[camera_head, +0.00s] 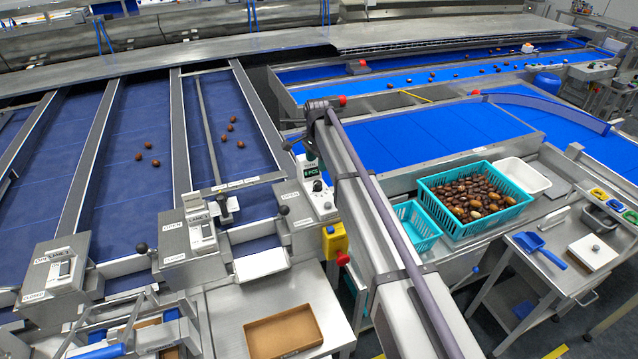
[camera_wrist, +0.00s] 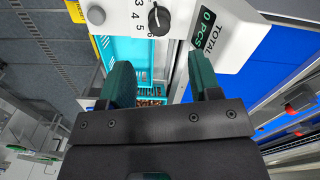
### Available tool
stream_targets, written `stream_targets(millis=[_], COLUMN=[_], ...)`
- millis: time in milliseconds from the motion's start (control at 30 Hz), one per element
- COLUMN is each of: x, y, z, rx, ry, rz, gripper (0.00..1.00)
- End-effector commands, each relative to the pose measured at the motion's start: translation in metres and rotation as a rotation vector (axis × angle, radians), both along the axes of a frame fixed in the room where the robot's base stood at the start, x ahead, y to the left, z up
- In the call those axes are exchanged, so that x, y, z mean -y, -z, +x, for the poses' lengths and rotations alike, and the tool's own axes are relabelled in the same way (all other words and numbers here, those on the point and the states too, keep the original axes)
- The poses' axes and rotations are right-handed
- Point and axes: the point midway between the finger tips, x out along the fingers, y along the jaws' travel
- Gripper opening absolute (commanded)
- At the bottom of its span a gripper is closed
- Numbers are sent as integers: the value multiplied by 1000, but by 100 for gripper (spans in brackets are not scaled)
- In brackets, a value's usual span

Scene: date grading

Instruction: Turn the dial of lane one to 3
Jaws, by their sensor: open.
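The dial (camera_wrist: 159,19) is a black round knob on a white control box, with the numbers 3, 4, 5 and 6 beside it in the wrist view. A light mark shows near its upper edge, but I cannot tell its exact setting. A green display (camera_wrist: 207,27) beside it reads 0 PCS. In the head view the dial (camera_head: 317,186) shows small on the control box (camera_head: 304,203). My gripper (camera_wrist: 160,72) is open, its two green fingers apart with nothing between them. The dial lies beyond the fingertips, between their lines and apart from them.
A yellow box with a red button (camera_head: 335,240) is below the control box. A teal crate of dates (camera_head: 432,213), a smaller teal basket (camera_head: 418,241) and a brown tray (camera_head: 283,332) are nearby. Dates lie on blue lanes.

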Motion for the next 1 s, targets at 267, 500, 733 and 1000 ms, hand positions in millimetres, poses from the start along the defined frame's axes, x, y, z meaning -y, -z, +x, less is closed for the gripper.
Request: stream_targets(millis=[267, 500, 733, 1000], x=[0, 1, 1, 1], y=[76, 89, 87, 87], z=[0, 0, 0, 0], rx=[0, 0, 0, 0], ry=[-1, -1, -1, -1], rz=[0, 0, 0, 0], gripper=[57, 57, 52, 26])
